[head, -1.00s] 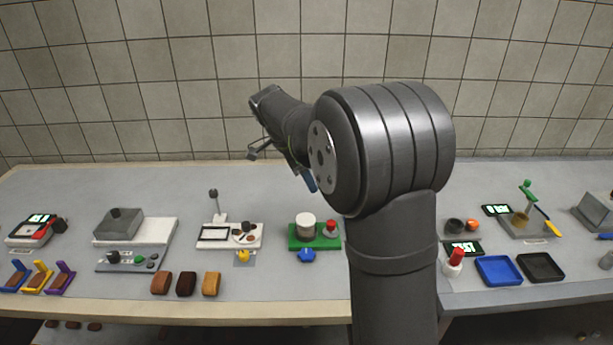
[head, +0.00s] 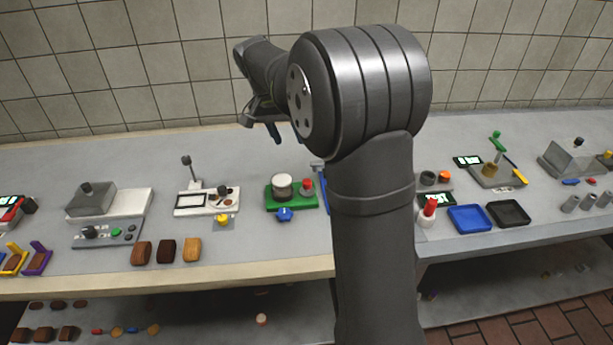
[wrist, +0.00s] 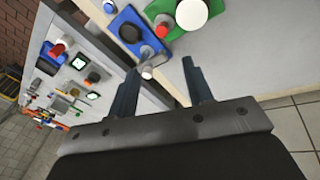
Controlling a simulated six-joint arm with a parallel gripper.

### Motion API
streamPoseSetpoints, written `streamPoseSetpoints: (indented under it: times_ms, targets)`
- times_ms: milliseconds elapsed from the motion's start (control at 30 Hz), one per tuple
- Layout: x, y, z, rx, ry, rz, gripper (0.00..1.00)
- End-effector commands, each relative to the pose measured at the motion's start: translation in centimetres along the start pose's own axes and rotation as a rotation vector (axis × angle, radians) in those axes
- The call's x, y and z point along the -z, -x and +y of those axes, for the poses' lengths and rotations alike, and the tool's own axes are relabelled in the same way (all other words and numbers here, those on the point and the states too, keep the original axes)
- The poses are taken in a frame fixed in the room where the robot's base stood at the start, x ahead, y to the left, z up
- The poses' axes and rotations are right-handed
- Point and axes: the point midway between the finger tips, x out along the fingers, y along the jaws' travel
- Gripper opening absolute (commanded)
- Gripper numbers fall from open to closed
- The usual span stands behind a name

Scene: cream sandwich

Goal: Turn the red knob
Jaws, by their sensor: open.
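A small red knob (head: 307,187) stands on a green base (head: 271,207) beside a white cylinder (head: 282,184) in the head view. In the wrist view the red knob (wrist: 162,28) shows near the top edge, beyond the fingertips, on the green base (wrist: 205,15). Another red-topped piece (head: 430,206) stands on a white base right of my arm; I cannot tell which one the task means. My gripper (wrist: 160,66) is open, with nothing between its fingers. In the head view my gripper (head: 260,126) hangs above the back of the table, apart from the knob.
A blue board (wrist: 128,35) with a black knob lies beside the green base, mostly hidden by my arm in the head view. A white device with a lever (head: 207,200) stands to the left. Blue (head: 470,217) and black (head: 508,213) trays lie right.

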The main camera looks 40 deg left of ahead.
Motion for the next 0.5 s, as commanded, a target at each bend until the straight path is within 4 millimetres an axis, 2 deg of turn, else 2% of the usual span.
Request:
streamPoseSetpoints:
  times_ms: [500]
  targets:
    - [1.4,-0.3,1.8,0.117,1.004,-0.025,0.46]
